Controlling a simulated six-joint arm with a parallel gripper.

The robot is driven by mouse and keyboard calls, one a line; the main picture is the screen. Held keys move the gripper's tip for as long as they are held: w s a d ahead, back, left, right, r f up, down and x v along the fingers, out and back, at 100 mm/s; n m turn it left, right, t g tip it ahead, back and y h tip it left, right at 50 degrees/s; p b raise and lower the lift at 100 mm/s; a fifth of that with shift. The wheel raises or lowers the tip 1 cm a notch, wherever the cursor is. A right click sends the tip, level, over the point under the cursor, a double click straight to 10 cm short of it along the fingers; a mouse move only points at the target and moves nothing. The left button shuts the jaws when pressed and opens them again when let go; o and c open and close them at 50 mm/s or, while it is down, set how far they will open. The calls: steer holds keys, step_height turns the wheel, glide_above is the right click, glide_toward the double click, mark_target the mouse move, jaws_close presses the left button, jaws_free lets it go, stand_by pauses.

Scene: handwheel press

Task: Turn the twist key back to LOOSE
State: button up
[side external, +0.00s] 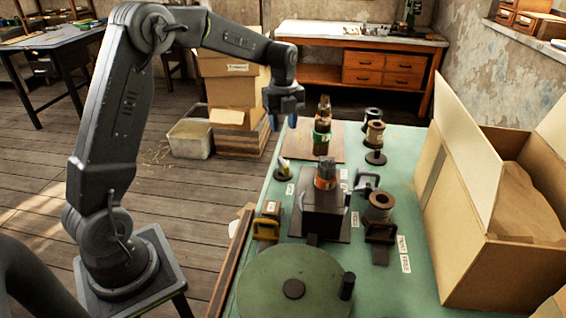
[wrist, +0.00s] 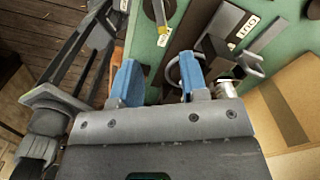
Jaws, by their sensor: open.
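What looks like the twist key (side external: 285,166) is a small pale and yellow upright piece on a round dark base, near the left edge of the green table. In the wrist view a yellow-tipped lever on a round base, probably the same key (wrist: 161,16), shows at the top, ahead of the fingers. I cannot read a LOOSE mark or tell which way the key points. My gripper (side external: 284,119) hangs above and beyond the key in the side view, apart from it. Its blue fingers (wrist: 159,70) are open with nothing held between them.
A dark press block (side external: 322,217) with an orange-banded top stands right of the key. A green handwheel (side external: 262,287) with an upright handle is in front. Clamps, a spool (side external: 379,206) and jars crowd the table. A large open carton (side external: 470,215) blocks the right side.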

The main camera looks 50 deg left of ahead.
mark_target(283, 162)
step_height(283, 162, down, 13)
stand_by(0.4)
steer(key=shift+c, duration=0.3)
jaws_close()
